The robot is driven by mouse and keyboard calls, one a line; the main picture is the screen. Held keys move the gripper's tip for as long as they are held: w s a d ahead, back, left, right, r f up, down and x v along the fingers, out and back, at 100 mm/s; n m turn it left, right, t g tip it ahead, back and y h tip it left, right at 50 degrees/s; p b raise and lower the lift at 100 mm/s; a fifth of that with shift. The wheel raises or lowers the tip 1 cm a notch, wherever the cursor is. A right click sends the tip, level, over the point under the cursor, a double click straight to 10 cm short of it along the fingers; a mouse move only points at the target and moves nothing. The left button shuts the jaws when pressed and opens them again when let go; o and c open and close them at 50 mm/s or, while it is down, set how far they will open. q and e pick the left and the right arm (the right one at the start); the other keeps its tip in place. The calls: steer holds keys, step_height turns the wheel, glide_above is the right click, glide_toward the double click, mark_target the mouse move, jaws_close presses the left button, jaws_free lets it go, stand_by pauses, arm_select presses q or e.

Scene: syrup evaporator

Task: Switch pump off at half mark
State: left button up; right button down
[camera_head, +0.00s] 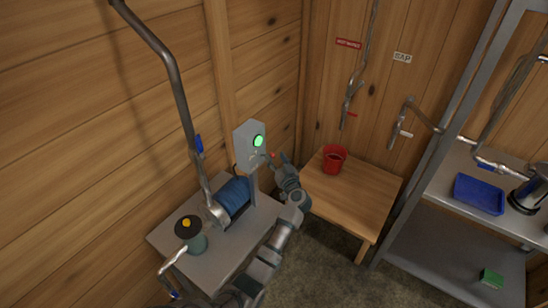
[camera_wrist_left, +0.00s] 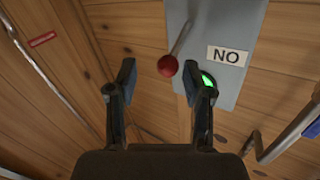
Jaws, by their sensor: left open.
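The grey switch box (camera_head: 247,146) stands above the pump with its round green light (camera_head: 258,141) lit. In the left wrist view the box (camera_wrist_left: 228,25) carries a metal lever with a red knob (camera_wrist_left: 168,66) and a label that appears as "NO" in this view. My left gripper (camera_head: 273,162) is at the box front. In the wrist view its open fingers (camera_wrist_left: 158,78) have the knob between them near the tips, with no clear contact. The pump has a blue ribbed motor (camera_head: 234,194) on a grey stand. I cannot make out a half mark. My right gripper is not in view.
A red pot (camera_head: 333,160) stands on the wooden table (camera_head: 365,205) to the right. A metal shelf at right holds a blue tray (camera_head: 479,194). Floor shows between table and stand.

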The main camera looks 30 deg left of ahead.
arm_select(q)
steer(key=shift+x, duration=1)
steer(key=shift+s+a+f, duration=0.15)
steer(key=shift+a+f, duration=0.05)
steer(key=shift+a, duration=0.25)
steer(key=shift+a+f, duration=0.15)
steer(key=shift+a, duration=0.45)
steer(key=c, duration=0.6)
steer(key=shift+d, duration=0.2)
jaws_close()
steer(key=shift+d, duration=0.4)
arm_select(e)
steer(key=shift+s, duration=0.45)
